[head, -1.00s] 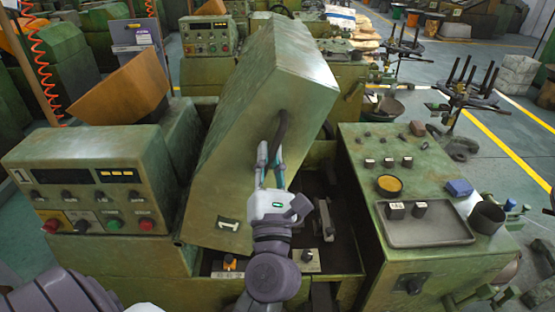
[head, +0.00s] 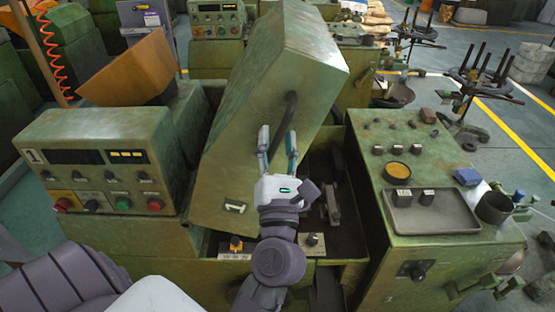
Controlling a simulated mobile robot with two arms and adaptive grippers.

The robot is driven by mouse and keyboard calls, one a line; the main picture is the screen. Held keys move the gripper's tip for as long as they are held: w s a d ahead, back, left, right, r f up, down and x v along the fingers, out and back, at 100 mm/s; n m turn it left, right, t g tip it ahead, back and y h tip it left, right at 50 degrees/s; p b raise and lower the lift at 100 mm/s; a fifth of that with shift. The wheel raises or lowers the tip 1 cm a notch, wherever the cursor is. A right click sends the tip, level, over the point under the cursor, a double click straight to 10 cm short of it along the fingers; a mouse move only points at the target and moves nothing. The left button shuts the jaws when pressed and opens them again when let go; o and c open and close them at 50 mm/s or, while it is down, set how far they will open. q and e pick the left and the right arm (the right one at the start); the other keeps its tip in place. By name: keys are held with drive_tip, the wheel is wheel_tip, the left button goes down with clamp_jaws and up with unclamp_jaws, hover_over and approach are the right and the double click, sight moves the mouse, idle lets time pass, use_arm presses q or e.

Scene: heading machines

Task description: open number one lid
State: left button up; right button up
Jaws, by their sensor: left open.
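The number one lid (head: 262,85) is a large worn green metal cover on the machine with a "1" on its control panel. It stands tilted up, and the dark machine interior shows to the right below it. Its dark curved handle (head: 290,103) is on the side facing me. My left gripper (head: 278,144) is open at the handle's lower end, its two teal-tipped fingers spread to either side. I cannot tell whether a finger touches the handle. A small number plate (head: 235,207) is at the lid's lower corner. My right gripper is not in view.
The control panel (head: 95,178) with coloured buttons is left of the lid. A green cabinet to the right carries a grey tray (head: 430,212), a yellow-topped dish (head: 397,172) and a dark cup (head: 494,207). An orange chute (head: 132,68) rises at the back left.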

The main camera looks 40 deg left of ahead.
use_arm(q)
drive_tip(key=v, duration=1.1)
drive_tip(key=shift+s, duration=0.3)
drive_tip(key=shift+d, duration=0.1)
